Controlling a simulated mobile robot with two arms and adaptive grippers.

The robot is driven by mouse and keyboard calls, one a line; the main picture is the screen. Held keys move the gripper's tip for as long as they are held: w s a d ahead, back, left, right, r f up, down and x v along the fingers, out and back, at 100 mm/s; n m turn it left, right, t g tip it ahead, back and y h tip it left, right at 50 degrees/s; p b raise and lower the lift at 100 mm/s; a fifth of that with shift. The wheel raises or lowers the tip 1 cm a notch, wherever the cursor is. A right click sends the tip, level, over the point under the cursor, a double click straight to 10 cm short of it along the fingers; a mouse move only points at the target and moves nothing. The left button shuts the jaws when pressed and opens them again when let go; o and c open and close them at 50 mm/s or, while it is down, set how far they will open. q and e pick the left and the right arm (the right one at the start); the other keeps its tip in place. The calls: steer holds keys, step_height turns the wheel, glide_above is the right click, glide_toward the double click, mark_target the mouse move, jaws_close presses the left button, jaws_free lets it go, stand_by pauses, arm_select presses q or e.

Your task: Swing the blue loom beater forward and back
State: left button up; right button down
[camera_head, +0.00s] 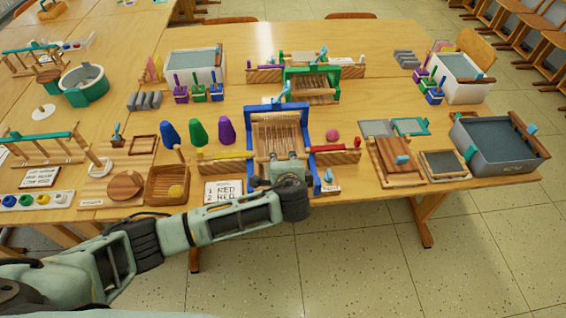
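The loom with blue parts stands near the front edge of the table, with pale warp threads (276,133) stretched across it. Its blue top bar (262,109) and blue side posts show in the head view. A light blue handle (283,91) sticks up behind the top bar. I cannot tell which blue part is the beater. My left gripper (286,157) is over the front of the loom, at its lower threads. Its fingertips are small and partly hidden, so I cannot tell if they are open or touching anything. My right gripper is out of view.
A green loom (312,83) stands behind. Blue, green and purple yarn cones (197,133) stand left of the blue loom, near a wooden box (167,185). A pink ball (332,135) and wooden frames (396,160) lie right. A grey tub (497,147) is at the right edge.

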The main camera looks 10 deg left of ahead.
arm_select(q)
steer(key=shift+w, duration=0.1)
steer(key=shift+r, duration=0.2)
steer(key=v, duration=1.2)
